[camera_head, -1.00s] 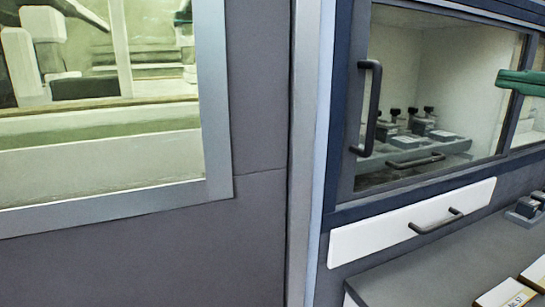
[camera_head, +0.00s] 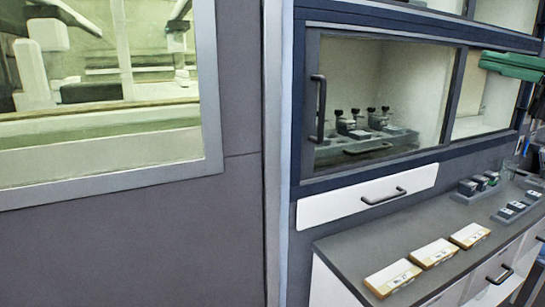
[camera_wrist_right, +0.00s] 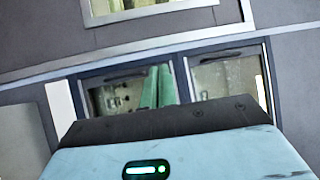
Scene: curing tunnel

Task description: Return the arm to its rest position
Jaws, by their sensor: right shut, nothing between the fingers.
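My right gripper (camera_head: 490,61) reaches in from the right edge of the head view, in front of the upper glazed cabinet front. Its green fingers point left and are shut with nothing between them. In the right wrist view the green fingers (camera_wrist_right: 158,78) show close together beyond the dark edge of the light-blue housing (camera_wrist_right: 215,155). Most of the right arm is outside the head view. My left gripper is not in view.
A glazed cabinet (camera_head: 430,95) holds a grey tray (camera_head: 335,150) with clamp-like pieces. Below are a white drawer front (camera_head: 340,208) and a dark counter (camera_head: 350,245) with several labelled blocks (camera_head: 394,277) and small racks (camera_head: 467,190). A grey wall with a window (camera_head: 100,150) fills the left.

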